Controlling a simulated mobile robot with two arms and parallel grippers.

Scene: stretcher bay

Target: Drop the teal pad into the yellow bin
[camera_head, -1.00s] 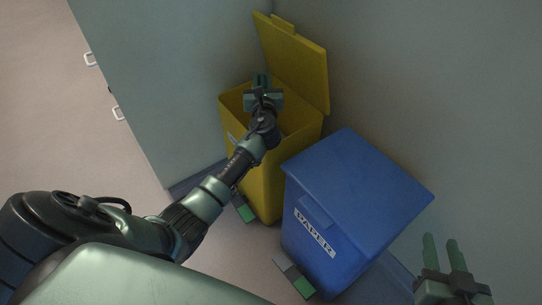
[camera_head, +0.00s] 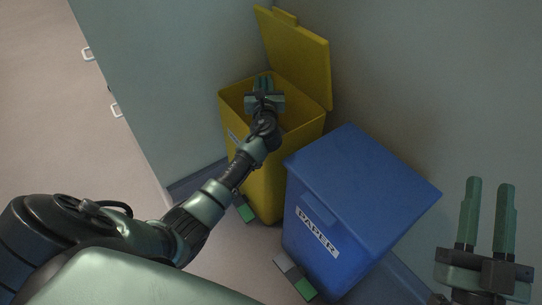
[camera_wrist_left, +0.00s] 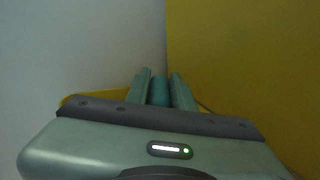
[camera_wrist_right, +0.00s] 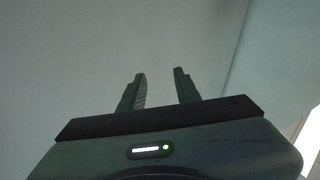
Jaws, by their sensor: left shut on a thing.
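The yellow bin (camera_head: 262,180) stands against the walls with its lid (camera_head: 293,58) raised at the back. My left gripper (camera_head: 264,84) is over the bin's open mouth. In the left wrist view the gripper (camera_wrist_left: 160,86) is shut on the teal pad (camera_wrist_left: 159,90), which sits between its fingers; the yellow lid fills the right of that view. In the head view the pad is hard to tell from the fingers. My right gripper (camera_head: 486,215) is open and empty at the lower right, also in its wrist view (camera_wrist_right: 161,84).
The blue bin (camera_head: 360,190), labelled PAPER and with its lid closed, stands right beside the yellow bin. Each bin has a pedal at its front foot. Walls close in behind; the floor (camera_head: 60,130) at left is clear.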

